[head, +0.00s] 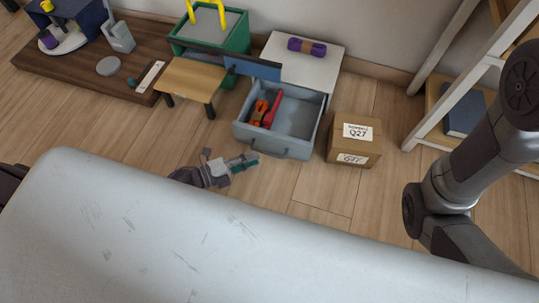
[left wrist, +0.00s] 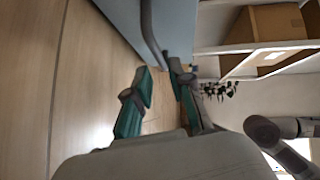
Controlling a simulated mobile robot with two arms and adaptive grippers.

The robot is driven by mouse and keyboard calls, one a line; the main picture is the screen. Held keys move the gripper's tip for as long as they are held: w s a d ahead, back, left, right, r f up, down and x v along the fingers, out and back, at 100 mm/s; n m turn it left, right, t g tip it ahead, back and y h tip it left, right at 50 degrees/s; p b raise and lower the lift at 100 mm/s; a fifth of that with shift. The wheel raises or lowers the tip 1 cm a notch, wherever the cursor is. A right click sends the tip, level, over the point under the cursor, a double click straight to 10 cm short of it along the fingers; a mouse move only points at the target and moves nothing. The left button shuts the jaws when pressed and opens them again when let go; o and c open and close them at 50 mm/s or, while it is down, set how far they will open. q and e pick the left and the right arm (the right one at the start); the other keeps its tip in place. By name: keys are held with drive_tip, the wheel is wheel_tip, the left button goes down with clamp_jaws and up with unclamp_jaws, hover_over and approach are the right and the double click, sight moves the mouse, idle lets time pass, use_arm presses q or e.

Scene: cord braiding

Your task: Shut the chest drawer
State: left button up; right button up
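The chest (head: 301,62) has a white top and stands against the wall in the head view. Its grey-blue drawer (head: 300,113) is pulled out toward me, with an orange tool (head: 258,110) and a red tool (head: 272,109) inside. The drawer front carries a bar handle (head: 268,152). My left gripper (head: 245,161) is low in front of the drawer, just left of and below the handle. In the left wrist view my left gripper (left wrist: 163,82) is open, its teal fingertips apart, with the handle (left wrist: 150,35) just beyond them. My right gripper is out of view.
A labelled cardboard box (head: 355,142) stands right of the drawer. A small wooden table (head: 192,80) and a green bin (head: 210,33) are to the left. A shelf (head: 465,105) stands at right. Floor in front of the drawer is partly clear.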

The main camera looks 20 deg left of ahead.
sight(269, 153)
use_arm(q)
drive_tip(key=b+x, duration=0.2)
drive_tip(key=x, duration=0.4)
drive_tip(key=shift+w+d, duration=0.2)
clamp_jaws()
